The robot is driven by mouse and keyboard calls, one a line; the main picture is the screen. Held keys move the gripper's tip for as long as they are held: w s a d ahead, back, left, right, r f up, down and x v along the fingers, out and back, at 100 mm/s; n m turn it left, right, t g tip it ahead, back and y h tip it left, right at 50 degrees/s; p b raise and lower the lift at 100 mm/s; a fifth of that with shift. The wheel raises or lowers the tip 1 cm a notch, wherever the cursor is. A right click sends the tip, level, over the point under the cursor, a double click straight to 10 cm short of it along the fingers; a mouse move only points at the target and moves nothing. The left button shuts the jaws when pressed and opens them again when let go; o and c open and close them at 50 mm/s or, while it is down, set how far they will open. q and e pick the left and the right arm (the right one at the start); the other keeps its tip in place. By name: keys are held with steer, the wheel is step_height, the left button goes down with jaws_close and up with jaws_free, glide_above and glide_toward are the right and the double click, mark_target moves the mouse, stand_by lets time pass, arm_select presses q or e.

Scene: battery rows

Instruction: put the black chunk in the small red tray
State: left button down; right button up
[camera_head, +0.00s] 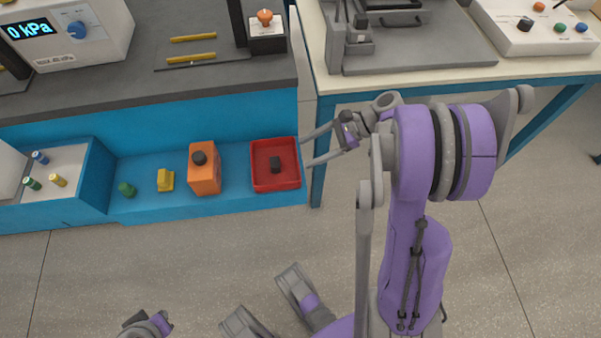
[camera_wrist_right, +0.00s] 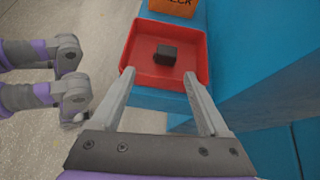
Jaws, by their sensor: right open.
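The black chunk (camera_head: 275,164) lies inside the small red tray (camera_head: 291,182), near its middle, on the blue shelf. In the right wrist view the chunk (camera_wrist_right: 166,55) rests on the floor of the tray (camera_wrist_right: 143,76), clear of its walls. My right gripper (camera_head: 306,150) is open and empty, with its fingers beside the tray's right edge. In the right wrist view its fingertips (camera_wrist_right: 158,78) are spread at the tray's near side, apart from the chunk. At the bottom of the head view a part of my left arm shows; its fingers cannot be made out.
On the shelf left of the tray stand an orange box (camera_head: 205,174), a yellow piece (camera_head: 165,180) and a green piece (camera_head: 126,189). The dark bench (camera_head: 150,85) overhangs behind.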

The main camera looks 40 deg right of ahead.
steer(key=a+n, duration=0.1)
steer(key=a, duration=0.1)
steer(key=a+n+g+h, duration=0.1)
steer(key=a, duration=0.1)
steer(key=s+a+n, duration=0.1)
steer(key=a, duration=0.1)
steer(key=shift+a+f+n+g+h, duration=0.1)
steer(key=shift+n+g+h, duration=0.2)
steer(key=shift+g+h, duration=0.1)
steer(key=s+a+n, duration=0.1)
steer(key=a+n+h, duration=0.1)
steer(key=a+n, duration=0.1)
steer(key=s+a+n+g+h, duration=0.1)
steer(key=shift+s+a+f+n, duration=0.2)
steer(key=shift+s+a+n, duration=0.1)
steer(key=shift+s+a, duration=0.05)
steer(key=s+a+n+t+h, duration=0.1)
steer(key=s+a+n+h, duration=0.3)
steer(key=n, duration=1.1)
steer(key=s+r+h, duration=0.1)
steer(key=s+h, duration=0.1)
steer(key=s, duration=0.1)
steer(key=shift+s, duration=0.25)
steer(key=shift+a+f, duration=0.1)
steer(key=shift+a, duration=0.05)
